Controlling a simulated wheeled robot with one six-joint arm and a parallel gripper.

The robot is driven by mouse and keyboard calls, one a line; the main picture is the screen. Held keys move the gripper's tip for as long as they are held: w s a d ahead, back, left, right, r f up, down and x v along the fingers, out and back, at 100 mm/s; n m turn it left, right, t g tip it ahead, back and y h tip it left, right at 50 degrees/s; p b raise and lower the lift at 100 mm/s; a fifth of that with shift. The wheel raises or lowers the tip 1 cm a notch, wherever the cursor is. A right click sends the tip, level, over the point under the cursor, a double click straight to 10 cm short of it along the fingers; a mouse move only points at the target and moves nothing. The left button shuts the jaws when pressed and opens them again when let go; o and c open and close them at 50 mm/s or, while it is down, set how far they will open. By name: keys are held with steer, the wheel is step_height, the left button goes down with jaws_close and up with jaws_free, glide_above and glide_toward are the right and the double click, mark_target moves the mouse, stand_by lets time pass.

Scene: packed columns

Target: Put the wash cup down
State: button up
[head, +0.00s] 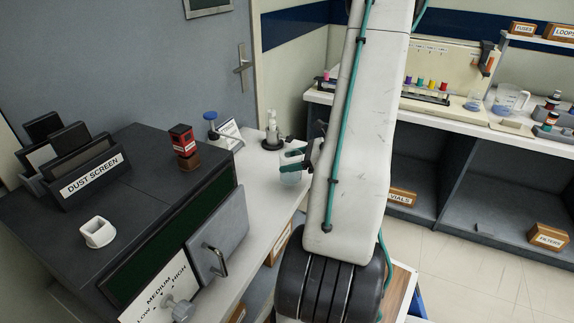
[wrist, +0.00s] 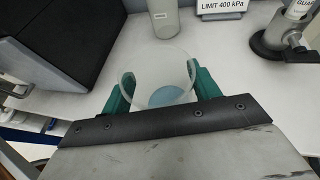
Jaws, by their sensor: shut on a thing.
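The wash cup is a clear, round cup with pale blue liquid inside, held between the green fingers of my gripper (wrist: 158,90) in the wrist view. The cup (wrist: 160,70) looks upright, over the white counter. In the head view, the gripper (head: 293,161) shows beside my arm, and part of the cup (head: 291,178) shows just below the fingers. My arm hides the rest of it. I cannot tell whether the cup's base touches the counter.
A grey cylinder (wrist: 163,18) stands just beyond the cup on the white counter (wrist: 215,50). A pressure-limit sign (wrist: 221,7) and a round-based fixture (wrist: 283,38) stand to the right. A dark box (wrist: 55,45) borders the left. Bare counter lies between them.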

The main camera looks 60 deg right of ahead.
mark_target(295, 153)
steer(key=w+d, duration=0.2)
steer(key=w, duration=0.1)
steer(key=shift+f, duration=1.95)
steer(key=shift+f, duration=0.1)
steer(key=o, duration=1)
steer(key=shift+c, duration=0.2)
steer(key=shift+s+d+r, duration=0.1)
steer(key=shift+d+r, duration=0.05)
steer(key=shift+r, duration=0.05)
steer(key=v, duration=1.1)
steer(key=shift+s+r, duration=0.2)
steer(key=shift+s, duration=0.1)
steer(key=shift+d, duration=0.1)
